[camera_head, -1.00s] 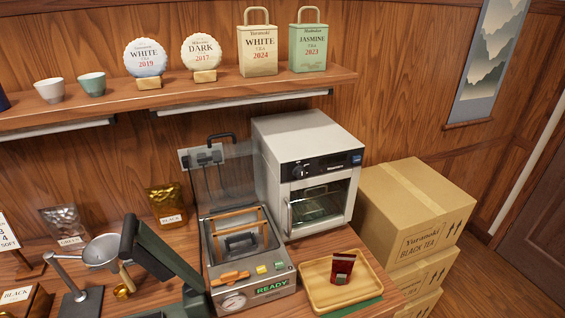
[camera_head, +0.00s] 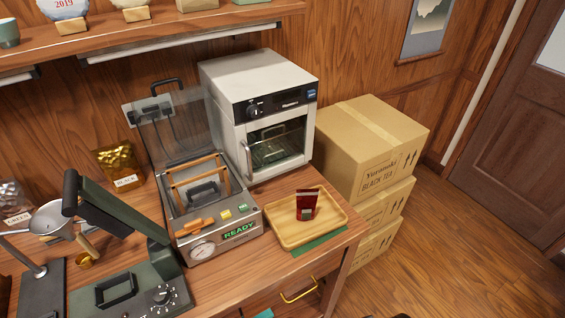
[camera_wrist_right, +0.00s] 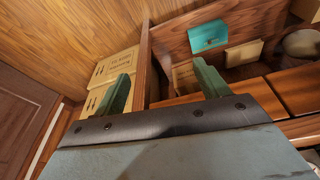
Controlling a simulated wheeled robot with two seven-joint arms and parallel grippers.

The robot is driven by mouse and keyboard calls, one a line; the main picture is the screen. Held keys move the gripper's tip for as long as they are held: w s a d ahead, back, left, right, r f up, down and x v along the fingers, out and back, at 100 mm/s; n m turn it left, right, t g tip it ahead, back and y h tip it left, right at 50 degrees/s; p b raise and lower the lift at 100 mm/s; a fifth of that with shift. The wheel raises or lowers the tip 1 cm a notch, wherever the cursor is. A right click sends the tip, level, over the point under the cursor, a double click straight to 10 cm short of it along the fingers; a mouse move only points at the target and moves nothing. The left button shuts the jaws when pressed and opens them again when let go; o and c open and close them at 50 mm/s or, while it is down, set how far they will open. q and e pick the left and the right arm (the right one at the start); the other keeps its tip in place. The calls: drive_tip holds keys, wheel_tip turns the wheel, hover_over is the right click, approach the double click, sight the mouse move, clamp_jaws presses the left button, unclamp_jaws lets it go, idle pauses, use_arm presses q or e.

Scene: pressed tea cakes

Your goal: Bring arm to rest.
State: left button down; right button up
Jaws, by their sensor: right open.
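My right gripper (camera_wrist_right: 163,88) shows in the right wrist view. Its two green fingers are apart, with nothing between them. Stacked cartons and wooden furniture show beyond the fingers. No gripper can be made out in the head view, and my left gripper is in neither view.
A wooden tray (camera_head: 278,232) holding a red packet (camera_head: 307,205) sits near the counter's right end. A vacuum sealer (camera_head: 228,222) reading READY, a white oven (camera_head: 262,85) and a dark green press (camera_head: 160,287) stand left of it. Stacked cartons (camera_head: 375,140) stand right, beside open floor (camera_head: 470,250).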

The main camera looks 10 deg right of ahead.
drive_tip(key=s+d+f+g+b, duration=0.15)
drive_tip(key=s+f, duration=0.25)
drive_tip(key=f, duration=0.7)
drive_tip(key=s+a+f+t+b, duration=0.1)
drive_tip(key=s+f+b, duration=0.2)
drive_tip(key=f, duration=0.9)
drive_tip(key=s+d+f+g+b, duration=0.1)
drive_tip(key=s+d+f+b, duration=0.1)
drive_tip(key=s+f, duration=0.8)
drive_tip(key=shift+s+d+f+b, duration=0.3)
drive_tip(key=shift+s+b, duration=0.3)
drive_tip(key=shift+s, duration=0.2)
